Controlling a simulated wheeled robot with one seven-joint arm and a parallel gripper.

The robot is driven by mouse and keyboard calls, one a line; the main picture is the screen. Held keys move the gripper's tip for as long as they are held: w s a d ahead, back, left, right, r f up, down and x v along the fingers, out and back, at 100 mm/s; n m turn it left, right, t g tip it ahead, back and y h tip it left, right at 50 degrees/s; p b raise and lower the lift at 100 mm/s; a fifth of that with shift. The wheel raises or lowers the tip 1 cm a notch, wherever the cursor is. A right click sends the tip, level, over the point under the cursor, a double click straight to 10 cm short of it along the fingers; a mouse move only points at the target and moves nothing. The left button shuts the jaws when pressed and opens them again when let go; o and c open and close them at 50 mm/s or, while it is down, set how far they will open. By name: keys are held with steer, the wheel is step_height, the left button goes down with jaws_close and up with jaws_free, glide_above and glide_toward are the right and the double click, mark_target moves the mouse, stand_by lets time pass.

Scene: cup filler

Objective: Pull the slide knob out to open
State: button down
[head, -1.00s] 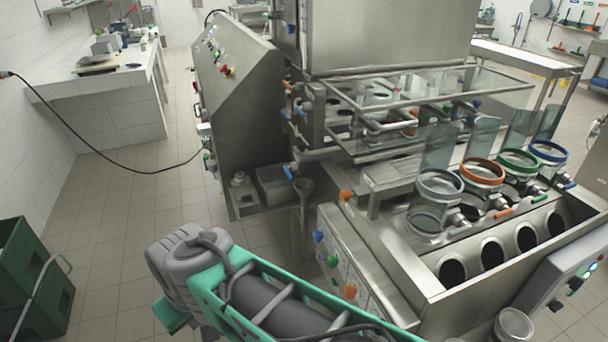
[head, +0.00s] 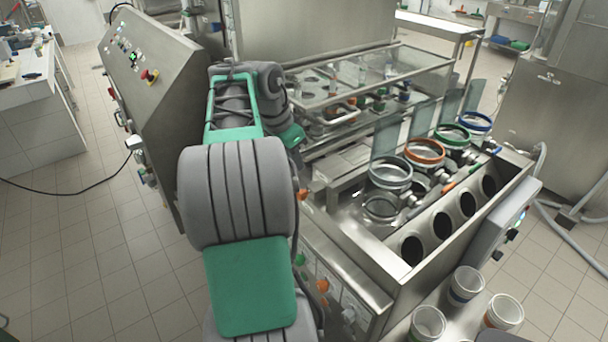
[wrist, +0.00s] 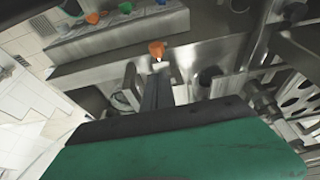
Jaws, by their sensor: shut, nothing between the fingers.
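An orange knob (wrist: 157,48) sits just past my fingertips in the wrist view. It also shows in the head view (head: 303,194), partly behind my arm, at the near left end of the steel machine. I cannot tell for certain that it is the slide knob. My gripper (wrist: 156,70) is shut and empty, its dark fingers pointing at the orange knob. Whether the tips touch the knob is unclear. In the head view my own arm hides the gripper.
A side panel (head: 335,290) below carries a green knob (head: 300,259) and another orange knob (head: 322,286). Several ringed cylinders stand over the filler trough, including an orange-ringed one (head: 424,151). Cups (head: 466,284) stand at the lower right. Floor at left is open.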

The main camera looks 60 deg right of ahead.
mark_target(301, 195)
steer(key=x, duration=0.9)
steer(key=shift+d+f, duration=0.1)
steer(key=shift+f, duration=0.3)
